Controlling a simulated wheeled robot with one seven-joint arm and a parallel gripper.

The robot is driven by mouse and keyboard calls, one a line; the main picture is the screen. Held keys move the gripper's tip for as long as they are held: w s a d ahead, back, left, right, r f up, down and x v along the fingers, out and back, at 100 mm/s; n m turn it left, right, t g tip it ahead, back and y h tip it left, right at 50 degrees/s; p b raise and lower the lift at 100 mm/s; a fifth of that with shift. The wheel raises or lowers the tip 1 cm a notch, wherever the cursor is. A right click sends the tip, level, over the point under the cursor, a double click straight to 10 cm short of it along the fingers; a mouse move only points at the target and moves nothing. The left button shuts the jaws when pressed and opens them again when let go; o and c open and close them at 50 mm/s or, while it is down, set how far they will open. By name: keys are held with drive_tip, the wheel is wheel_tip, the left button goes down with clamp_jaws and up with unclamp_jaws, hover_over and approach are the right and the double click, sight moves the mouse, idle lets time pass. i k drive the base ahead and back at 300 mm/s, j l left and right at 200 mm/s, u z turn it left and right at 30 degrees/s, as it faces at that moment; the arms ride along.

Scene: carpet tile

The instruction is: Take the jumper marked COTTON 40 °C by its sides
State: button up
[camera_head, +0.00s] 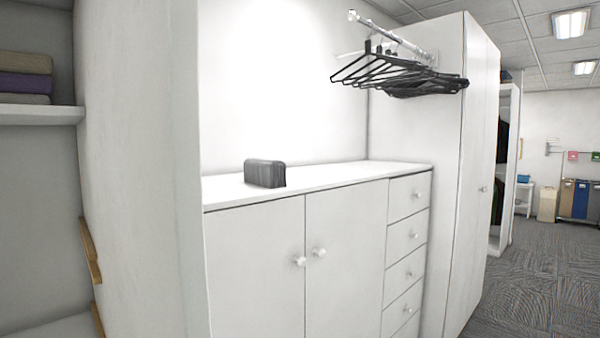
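No jumper that I can identify and no label reading COTTON 40 °C shows in the head view. Folded textiles (25,84) in brown, purple and grey lie stacked on a shelf at the far left, cut off by the picture's edge. I cannot tell whether any of them is a jumper. My gripper is not in view.
A white cabinet (345,255) with doors and drawers fills the middle. A dark grey box-like object (265,173) stands on its top. Black hangers (400,75) hang from a rail above. A tall white wardrobe (462,190) stands right of it. Carpet floor (545,285) is clear at right.

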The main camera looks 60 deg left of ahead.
sight(270, 174)
drive_tip(key=i+u, duration=0.35)
drive_tip(key=i+l+u, duration=0.15)
drive_tip(key=i+u, duration=0.2)
drive_tip(key=i, duration=0.2)
drive_tip(key=i+j+u, duration=0.1)
drive_tip(key=i+u, duration=0.2)
drive_tip(key=i, duration=0.4)
drive_tip(key=i+u, duration=0.3)
drive_tip(key=i, duration=0.35)
drive_tip(key=i+u, duration=0.15)
drive_tip(key=u, duration=0.25)
drive_tip(key=i+u, duration=0.1)
drive_tip(key=u, duration=0.25)
drive_tip(key=i+l+u, duration=0.1)
drive_tip(key=u, duration=0.3)
drive_tip(key=i+l+u, duration=0.1)
drive_tip(key=u, duration=0.3)
drive_tip(key=l+u, duration=0.1)
drive_tip(key=u, duration=0.45)
